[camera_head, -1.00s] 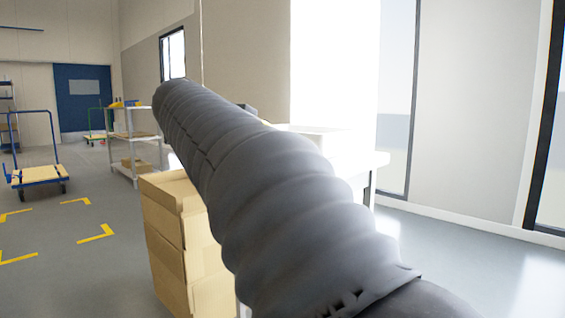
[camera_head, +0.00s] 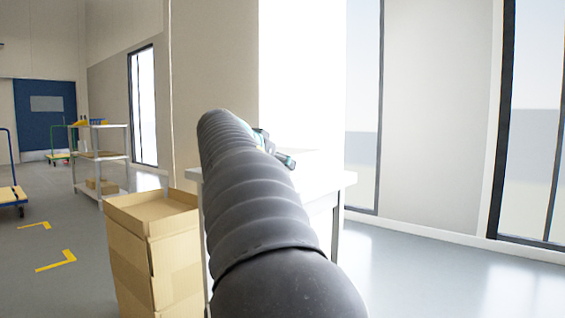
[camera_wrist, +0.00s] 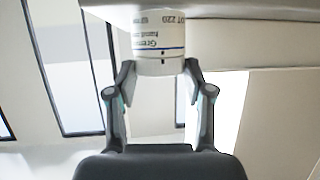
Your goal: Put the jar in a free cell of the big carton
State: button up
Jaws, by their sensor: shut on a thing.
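A white jar (camera_wrist: 158,42) with dark printing shows at the top middle of the wrist view. The fingers of my gripper (camera_wrist: 159,70) are shut on it from both sides. The jar cannot be made out there. No carton with cells can be made out in either view.
A shelf cart (camera_head: 101,156) and a flatbed trolley (camera_head: 12,197) stand farther left. Floor is clear at right, before the windows.

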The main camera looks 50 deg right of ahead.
jog(key=d, duration=0.2)
jog(key=shift+w+d, duration=0.25)
jog(key=shift+d, duration=0.05)
jog(key=shift+d+f, duration=0.1)
jog(key=shift+d, duration=0.1)
jog(key=shift+a+f, duration=0.1)
jog(key=shift+f, duration=0.05)
jog(key=o, duration=1.2)
